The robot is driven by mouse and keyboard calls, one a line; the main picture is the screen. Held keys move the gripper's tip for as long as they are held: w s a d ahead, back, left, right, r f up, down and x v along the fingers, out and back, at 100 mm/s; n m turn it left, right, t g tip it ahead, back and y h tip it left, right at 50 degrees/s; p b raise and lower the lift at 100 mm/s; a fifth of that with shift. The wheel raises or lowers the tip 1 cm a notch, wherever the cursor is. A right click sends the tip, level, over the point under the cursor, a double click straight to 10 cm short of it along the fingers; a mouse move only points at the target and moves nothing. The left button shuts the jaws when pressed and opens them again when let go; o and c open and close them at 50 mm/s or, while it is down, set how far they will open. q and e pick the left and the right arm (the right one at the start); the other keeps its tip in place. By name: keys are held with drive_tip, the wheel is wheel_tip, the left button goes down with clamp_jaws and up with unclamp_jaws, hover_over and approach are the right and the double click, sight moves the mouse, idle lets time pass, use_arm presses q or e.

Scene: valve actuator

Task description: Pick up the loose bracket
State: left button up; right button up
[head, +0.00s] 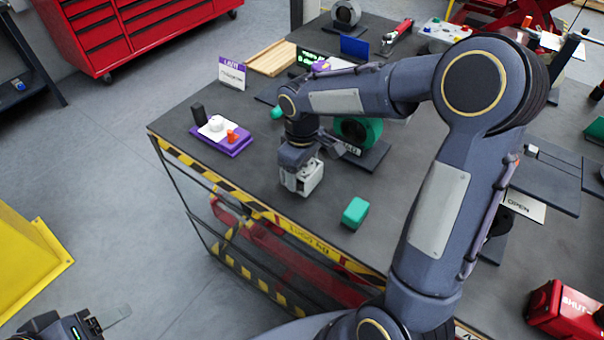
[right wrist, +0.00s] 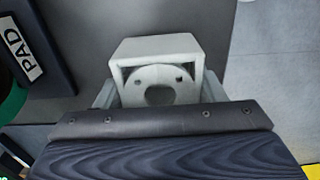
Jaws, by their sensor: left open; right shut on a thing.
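The loose bracket (head: 303,178) is a light grey, box-like piece near the front edge of the dark table (head: 290,225). My right gripper (head: 300,168) reaches down over it and is shut on it. In the right wrist view the bracket (right wrist: 160,52) sits between the two pale fingers of my right gripper (right wrist: 158,92), and a round plate with a central hole and small screw holes shows inside it. I cannot tell whether the bracket touches the table. My left gripper (head: 98,326) is open at the bottom left, over the floor, away from the table.
A green block (head: 355,213) lies to the right of the bracket. A green round part on a dark pad (head: 362,158) stands behind it. A purple base (head: 220,139) with small parts is at the left. A red "SHUT" box (head: 565,308) is at lower right.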

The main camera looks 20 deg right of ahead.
drive_tip(key=s+a+r+b, duration=0.1)
drive_tip(key=s+a+r, duration=0.6)
drive_tip(key=s+r, duration=0.4)
drive_tip(key=shift+s+r+b, duration=0.15)
drive_tip(key=shift+s+b, duration=0.25)
drive_tip(key=shift+s, duration=0.25)
